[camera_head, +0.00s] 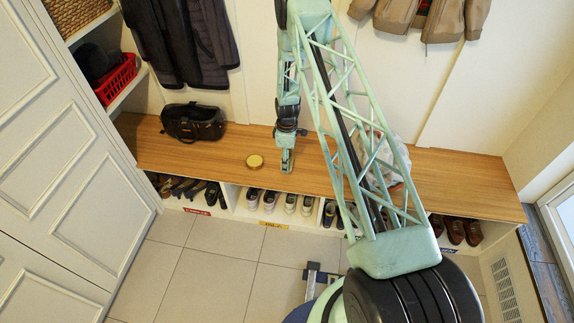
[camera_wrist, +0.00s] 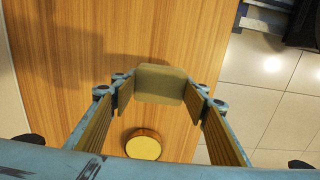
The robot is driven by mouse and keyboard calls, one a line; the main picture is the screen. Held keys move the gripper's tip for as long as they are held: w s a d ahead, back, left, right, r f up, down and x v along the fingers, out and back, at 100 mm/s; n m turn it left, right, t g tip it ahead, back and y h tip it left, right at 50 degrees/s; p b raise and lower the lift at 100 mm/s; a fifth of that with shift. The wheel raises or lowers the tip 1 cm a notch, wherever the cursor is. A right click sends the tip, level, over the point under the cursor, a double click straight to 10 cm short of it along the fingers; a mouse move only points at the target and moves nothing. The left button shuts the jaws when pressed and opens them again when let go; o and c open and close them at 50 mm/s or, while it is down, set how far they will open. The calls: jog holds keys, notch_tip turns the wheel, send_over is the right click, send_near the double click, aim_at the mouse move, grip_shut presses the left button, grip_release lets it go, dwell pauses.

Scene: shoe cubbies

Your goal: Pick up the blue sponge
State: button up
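In the wrist view, a small olive-tan block (camera_wrist: 160,84) with rounded corners, sponge-like in shape, sits between my fingertips. Both finger pads meet its sides, so my gripper (camera_wrist: 160,92) appears shut on it. The block does not look blue, and I see no clearly blue sponge in either view. In the head view my gripper (camera_head: 287,163) points down over the front part of the wooden bench (camera_head: 240,150); the block cannot be made out there. Whether the block touches the bench is unclear.
A round gold tin (camera_head: 255,161) lies on the bench left of my gripper; it also shows in the wrist view (camera_wrist: 143,145). A black bag (camera_head: 193,122) stands farther left. Shoes (camera_head: 290,203) fill cubbies below. A whitish object (camera_head: 378,155) is partly hidden behind my arm.

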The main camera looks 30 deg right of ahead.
jog(key=s+a+r, duration=0.1)
jog(key=s+a, duration=0.1)
jog(key=s, duration=0.5)
jog(key=s+a+p, duration=0.1)
jog(key=s+a, duration=0.1)
jog(key=s, duration=0.6)
jog(key=shift+s+r+p, duration=0.25)
jog(key=shift+r+p, duration=0.05)
jog(key=shift+r, duration=0.1)
jog(key=shift+c, duration=0.9)
jog(key=shift+r, duration=0.15)
jog(key=w+a+r+m, duration=0.2)
jog(key=a+r, duration=0.4)
jog(key=r, duration=0.4)
jog(key=w+a+r+m, duration=0.2)
jog(key=a+r+m, duration=0.2)
jog(key=r, duration=0.6)
jog(key=w+a+r+m, duration=0.2)
jog(key=a+r+m, duration=0.2)
jog(key=a+r, duration=0.4)
jog(key=shift+a+r, duration=0.4)
jog(key=shift+r, duration=1.15)
